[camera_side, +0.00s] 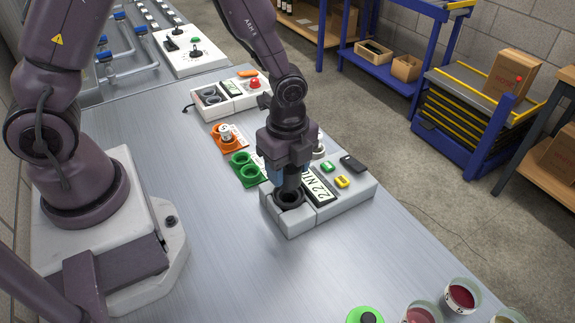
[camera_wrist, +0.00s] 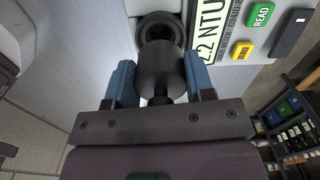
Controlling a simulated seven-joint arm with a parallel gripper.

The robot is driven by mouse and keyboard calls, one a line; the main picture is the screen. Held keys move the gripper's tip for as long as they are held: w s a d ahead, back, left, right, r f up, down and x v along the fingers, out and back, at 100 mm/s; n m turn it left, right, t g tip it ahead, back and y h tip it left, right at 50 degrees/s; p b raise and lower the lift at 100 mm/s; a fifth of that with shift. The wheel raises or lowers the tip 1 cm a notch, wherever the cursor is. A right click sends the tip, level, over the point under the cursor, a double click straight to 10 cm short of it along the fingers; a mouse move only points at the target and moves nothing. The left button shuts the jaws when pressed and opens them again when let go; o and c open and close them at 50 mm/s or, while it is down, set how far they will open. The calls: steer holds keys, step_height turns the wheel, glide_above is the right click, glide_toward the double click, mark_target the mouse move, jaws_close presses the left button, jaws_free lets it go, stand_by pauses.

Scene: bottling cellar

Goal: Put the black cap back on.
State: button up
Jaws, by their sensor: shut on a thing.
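My gripper (camera_side: 284,183) is shut on the black cap (camera_wrist: 160,72), a dark cylinder with a narrower knob, held between its blue fingers in the wrist view. The cap is over the dark round well (camera_wrist: 152,24) of the white meter (camera_side: 345,203) with the "2.2 NTU" display (camera_wrist: 213,22). In the side view the well's black ring (camera_side: 289,200) shows just under the cap. The cap hides part of the well's opening. I cannot tell whether cap and ring touch.
Green double holder (camera_side: 243,167) and orange holder (camera_side: 226,139) with a vial stand left of the meter. Another white device (camera_side: 228,98) with a red button is behind. Cups with red liquid (camera_side: 461,296) and a green round item (camera_side: 364,315) are at the front right. The bench's middle front is clear.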

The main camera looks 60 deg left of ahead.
steer(key=shift+f, duration=2)
stand_by(1.5)
steer(key=o, duration=1.4)
steer(key=shift+o, duration=0.2)
steer(key=shift+r, duration=3.05)
jaws_close()
